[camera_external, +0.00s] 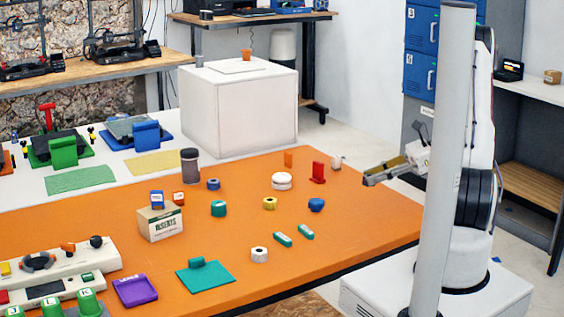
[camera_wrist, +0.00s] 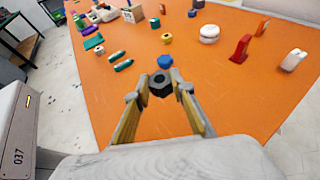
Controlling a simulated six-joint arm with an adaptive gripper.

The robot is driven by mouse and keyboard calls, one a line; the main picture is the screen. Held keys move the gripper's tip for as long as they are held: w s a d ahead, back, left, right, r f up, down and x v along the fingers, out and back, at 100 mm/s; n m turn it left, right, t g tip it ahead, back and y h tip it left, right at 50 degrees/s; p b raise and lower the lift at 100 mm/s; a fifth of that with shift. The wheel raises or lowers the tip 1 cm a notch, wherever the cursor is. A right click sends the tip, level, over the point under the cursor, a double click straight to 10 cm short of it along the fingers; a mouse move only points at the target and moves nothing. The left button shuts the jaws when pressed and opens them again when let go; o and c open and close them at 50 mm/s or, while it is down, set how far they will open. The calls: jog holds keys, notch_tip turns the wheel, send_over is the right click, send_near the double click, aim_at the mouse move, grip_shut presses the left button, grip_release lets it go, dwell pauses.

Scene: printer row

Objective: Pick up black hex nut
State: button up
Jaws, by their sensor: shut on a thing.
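The black hex nut (camera_wrist: 160,84) is between the fingertips of my gripper (camera_wrist: 168,90) in the wrist view, with its hole facing the camera. My gripper is shut on it. In the external view my gripper (camera_external: 372,178) is raised above the right part of the orange table (camera_external: 350,232), pointing left. The nut is too small to make out clearly there.
Just past the nut lies a blue nut-like piece (camera_wrist: 165,61). A red stand (camera_external: 318,172), a white round stack (camera_external: 281,181), a yellow nut (camera_external: 270,203) and green blocks (camera_external: 282,239) stand nearby. The table's near right area is clear.

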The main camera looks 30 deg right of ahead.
jog(key=shift+r, duration=1)
